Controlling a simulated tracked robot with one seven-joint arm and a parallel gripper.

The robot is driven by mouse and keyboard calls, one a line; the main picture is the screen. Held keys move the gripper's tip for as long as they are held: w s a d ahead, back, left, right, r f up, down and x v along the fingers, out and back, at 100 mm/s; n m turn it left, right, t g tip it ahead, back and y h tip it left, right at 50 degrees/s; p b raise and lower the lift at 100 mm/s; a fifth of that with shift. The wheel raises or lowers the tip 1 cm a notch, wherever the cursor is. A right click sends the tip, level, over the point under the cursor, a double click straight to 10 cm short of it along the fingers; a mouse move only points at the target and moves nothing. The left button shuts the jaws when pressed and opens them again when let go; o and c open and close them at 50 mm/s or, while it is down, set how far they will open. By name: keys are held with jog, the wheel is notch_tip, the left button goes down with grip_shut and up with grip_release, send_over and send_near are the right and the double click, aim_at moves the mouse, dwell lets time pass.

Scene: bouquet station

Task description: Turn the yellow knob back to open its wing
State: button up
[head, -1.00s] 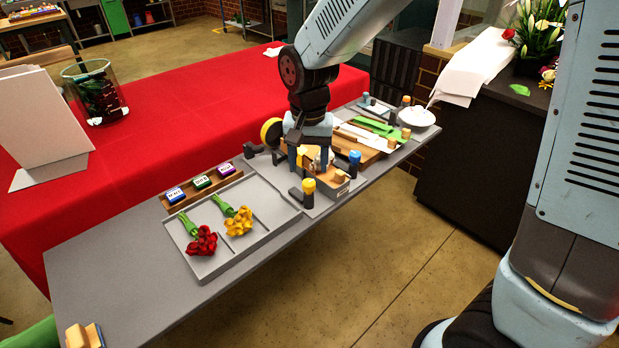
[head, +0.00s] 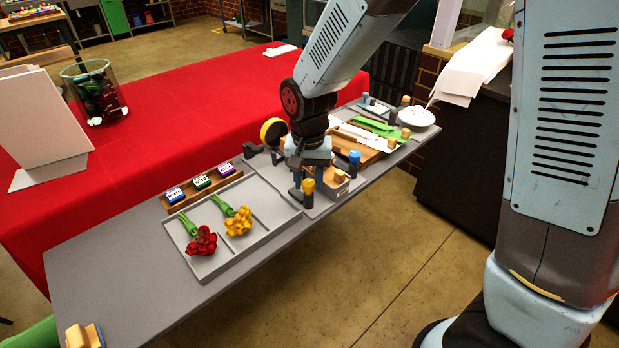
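The yellow knob (head: 308,186) stands on a dark post at the front edge of the grey work station. A dark wing (head: 296,194) extends from its foot toward the left. My gripper (head: 308,175) points down just behind and above the knob, with its fingers very close to it. One finger shows left of the knob; the other is largely hidden. Whether the fingers touch the knob or are closed is too small to tell. A blue-topped knob (head: 354,158) stands to the right, apart from the gripper.
A small wooden block (head: 340,175) is just right of the yellow knob. A grey tray (head: 205,265) with red and yellow flowers lies to the left. Behind it is a rack (head: 164,202) with several labelled pads. A white bowl (head: 417,117) stands at the far right end.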

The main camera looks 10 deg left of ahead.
jog(key=c, duration=0.6)
jog(key=shift+c, duration=0.2)
jog(key=n, duration=0.4)
jog(key=shift+n, duration=0.3)
jog(key=n, duration=0.4)
jog(key=shift+n, duration=0.3)
jog(key=n, duration=0.4)
jog(key=shift+n, duration=2.5)
